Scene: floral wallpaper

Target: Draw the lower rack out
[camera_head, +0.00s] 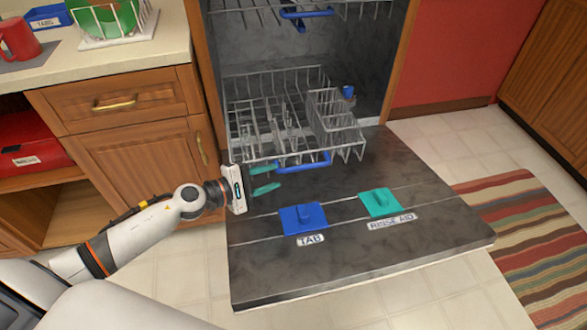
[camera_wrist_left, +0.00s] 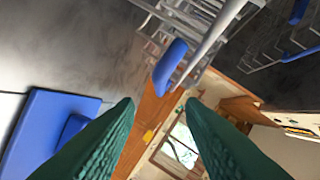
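The lower rack (camera_head: 262,128) is a grey wire basket inside the open dishwasher, its front edge reaching over the lowered door (camera_head: 440,236). A blue handle (camera_head: 304,162) runs along its front; in the left wrist view the blue handle (camera_wrist_left: 169,65) shows beyond the fingertips. My left gripper (camera_head: 276,178) is at the left of the handle, above the door. Its two green fingers (camera_wrist_left: 160,108) are apart with nothing between them, and the handle appears just ahead, not gripped. My right gripper is not in view.
The upper rack with its blue handle (camera_head: 306,13) hangs above. The door carries a blue TAB lid (camera_head: 303,218) and a teal RINSE AID lid (camera_head: 380,203). Wooden cabinets (camera_head: 139,161) stand at the left, and a striped rug (camera_head: 530,235) lies at the right.

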